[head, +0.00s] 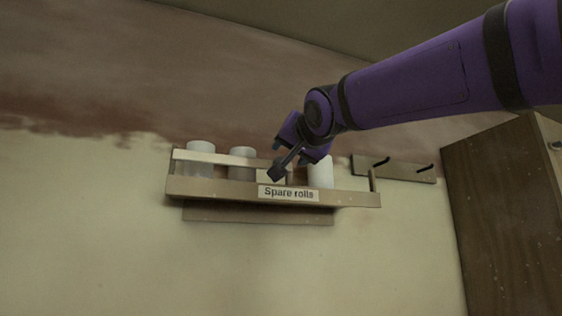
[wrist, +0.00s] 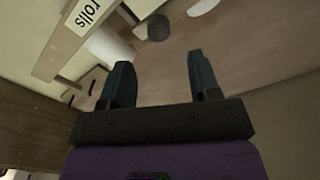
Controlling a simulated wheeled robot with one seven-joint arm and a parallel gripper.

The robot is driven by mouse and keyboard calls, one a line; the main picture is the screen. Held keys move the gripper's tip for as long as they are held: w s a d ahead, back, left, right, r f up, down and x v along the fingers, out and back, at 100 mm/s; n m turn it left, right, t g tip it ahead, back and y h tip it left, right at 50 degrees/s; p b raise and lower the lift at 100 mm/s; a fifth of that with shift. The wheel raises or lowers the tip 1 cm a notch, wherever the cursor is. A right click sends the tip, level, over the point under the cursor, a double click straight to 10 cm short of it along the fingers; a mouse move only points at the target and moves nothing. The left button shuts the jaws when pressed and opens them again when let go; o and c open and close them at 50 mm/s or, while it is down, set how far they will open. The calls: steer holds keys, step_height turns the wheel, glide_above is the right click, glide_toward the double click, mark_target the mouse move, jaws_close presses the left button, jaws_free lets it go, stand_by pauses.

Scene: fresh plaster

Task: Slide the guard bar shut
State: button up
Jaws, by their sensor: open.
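The pale guard bar (head: 222,159) runs across the front of the wall shelf (head: 345,197) on its left part, in front of two white rolls. Its right end lies near my gripper. A small upright post (head: 373,181) stands at the shelf's right end, apart from the bar. My gripper (head: 283,167) is at the middle of the shelf, above the "Spare rolls" label. In the wrist view its two fingers (wrist: 161,78) are apart with nothing clear between them. I cannot tell whether a finger touches the bar.
White rolls (head: 201,150) (head: 243,155) stand at the left and another roll (head: 321,171) stands right of my gripper. A hook rail (head: 403,171) is on the wall to the right. A wooden cabinet (head: 505,220) stands at the far right. Wall below the shelf is clear.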

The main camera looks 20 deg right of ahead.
mark_target(281, 160)
steer(key=w, duration=0.7)
steer(key=shift+w+d, duration=0.2)
steer(key=shift+w, duration=0.2)
jaws_close()
steer(key=shift+d, duration=0.1)
